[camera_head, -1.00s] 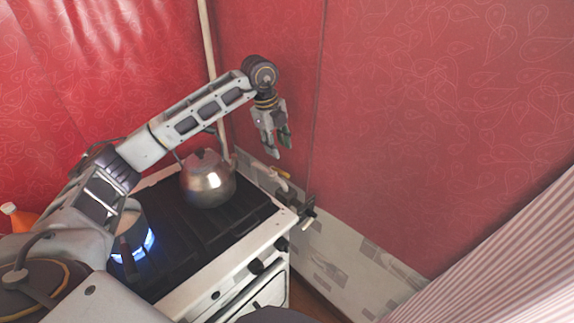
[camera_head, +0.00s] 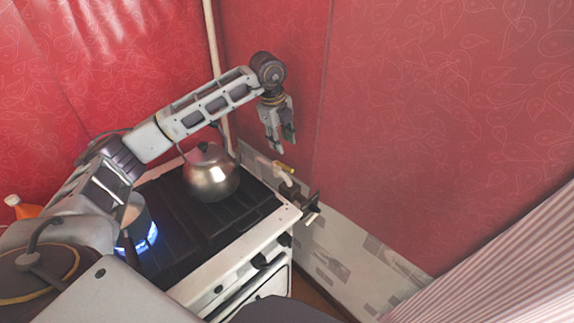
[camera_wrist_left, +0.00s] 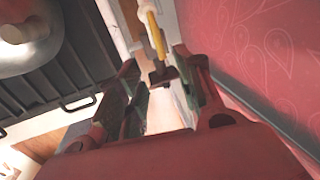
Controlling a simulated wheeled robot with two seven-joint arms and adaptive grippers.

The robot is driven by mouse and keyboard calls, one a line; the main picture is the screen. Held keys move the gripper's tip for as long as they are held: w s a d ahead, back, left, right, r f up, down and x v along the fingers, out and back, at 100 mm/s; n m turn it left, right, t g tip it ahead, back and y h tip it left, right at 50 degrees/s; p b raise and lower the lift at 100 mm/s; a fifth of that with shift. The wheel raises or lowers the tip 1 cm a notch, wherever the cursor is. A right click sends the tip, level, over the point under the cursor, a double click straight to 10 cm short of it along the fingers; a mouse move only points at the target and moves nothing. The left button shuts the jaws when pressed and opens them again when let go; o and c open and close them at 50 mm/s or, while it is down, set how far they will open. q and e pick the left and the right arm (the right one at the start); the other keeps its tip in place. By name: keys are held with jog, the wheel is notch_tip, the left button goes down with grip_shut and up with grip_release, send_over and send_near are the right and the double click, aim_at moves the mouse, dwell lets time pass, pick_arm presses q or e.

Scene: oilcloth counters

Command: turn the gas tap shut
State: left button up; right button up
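The gas tap has a yellow handle (camera_head: 285,167) on a pale pipe, low on the wall behind the stove's right edge. The yellow handle also shows at the top of the left wrist view (camera_wrist_left: 153,28), beyond the fingertips. My left gripper (camera_head: 281,143) hangs fingers down, just above and slightly left of the handle in the head view. Its fingers are apart with nothing between them, and it appears clear of the tap. In the left wrist view, the two fingers (camera_wrist_left: 165,88) frame a gap with a dark fitting beyond.
A metal kettle (camera_head: 211,176) stands on the stove (camera_head: 190,225). A pan (camera_head: 138,214) sits over a lit blue flame at the left. A dark fitting (camera_head: 312,204) sticks out by the stove's right corner. Red wall covering is close on the right; a striped curtain (camera_head: 520,255) hangs at lower right.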

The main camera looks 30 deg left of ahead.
aim_at(288, 167)
pick_arm(q)
jog(key=f, duration=0.3)
jog(key=w+f, duration=0.1)
jog(key=f, duration=0.3)
jog(key=w+f, duration=0.1)
jog(key=f, duration=0.3)
jog(key=shift+d+f, duration=0.25)
jog(key=shift+d, duration=0.1)
grip_shut()
